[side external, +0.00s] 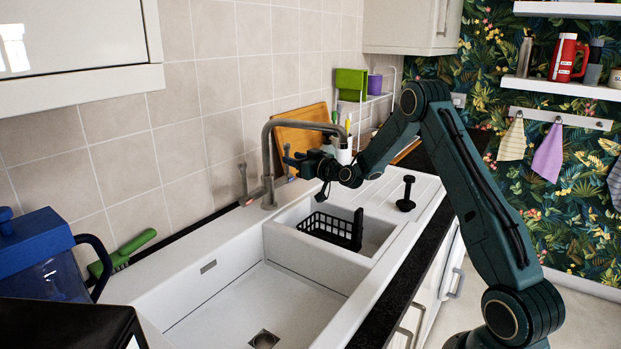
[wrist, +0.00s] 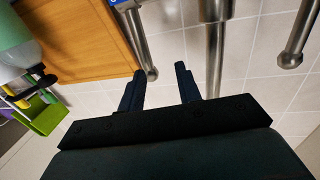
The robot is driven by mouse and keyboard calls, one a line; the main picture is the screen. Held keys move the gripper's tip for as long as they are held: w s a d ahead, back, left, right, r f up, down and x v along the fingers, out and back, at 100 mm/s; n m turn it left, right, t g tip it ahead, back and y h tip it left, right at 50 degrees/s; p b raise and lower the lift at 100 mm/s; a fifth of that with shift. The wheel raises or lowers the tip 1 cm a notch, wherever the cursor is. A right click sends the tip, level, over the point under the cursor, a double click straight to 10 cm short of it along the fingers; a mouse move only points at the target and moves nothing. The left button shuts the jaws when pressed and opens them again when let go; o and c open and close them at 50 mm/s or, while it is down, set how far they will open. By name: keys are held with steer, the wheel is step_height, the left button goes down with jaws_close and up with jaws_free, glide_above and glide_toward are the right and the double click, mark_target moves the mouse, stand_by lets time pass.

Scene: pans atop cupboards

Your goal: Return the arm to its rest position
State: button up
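My gripper (side external: 293,160) is up beside the grey faucet (side external: 267,165), above the small sink basin, in the side external view. My arm reaches across from the right, bent at a high elbow. In the wrist view my gripper (wrist: 160,70) has its two dark fingers apart, with nothing seen held between them. Metal faucet parts (wrist: 215,60) show beyond the fingers. A round-ended metal lever (wrist: 140,40) appears close to the left fingertip; I cannot tell whether they touch.
A black basket (side external: 332,229) sits in the small basin, with a black plunger-like object (side external: 406,194) to its right. A wooden board (side external: 297,135) leans on the tiled wall behind. A blue container (side external: 40,260) stands at the left. The large basin (side external: 235,305) looks empty.

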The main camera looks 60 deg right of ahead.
steer(key=s+a+r+n+g+y, duration=0.1)
steer(key=s+a+r+g, duration=0.2)
steer(key=a, duration=0.4)
steer(key=s+a+r+n+g+y, duration=0.1)
steer(key=s+a+r+n+y, duration=0.1)
steer(key=s+a+r, duration=0.45)
steer(key=s+a+r+n+g+y, duration=0.1)
steer(key=s+a+g, duration=0.15)
steer(key=a, duration=0.65)
steer(key=s+a+f+m+g, duration=0.1)
steer(key=s+a+g, duration=0.1)
steer(key=s, duration=1.3)
steer(key=s+a+f+m+g+h, duration=0.1)
steer(key=s+a+f+g, duration=0.1)
steer(key=s, duration=1.4)
steer(key=shift+a+f+g, duration=0.15)
steer(key=shift+a+g, duration=0.4)
steer(key=shift+g, duration=0.2)
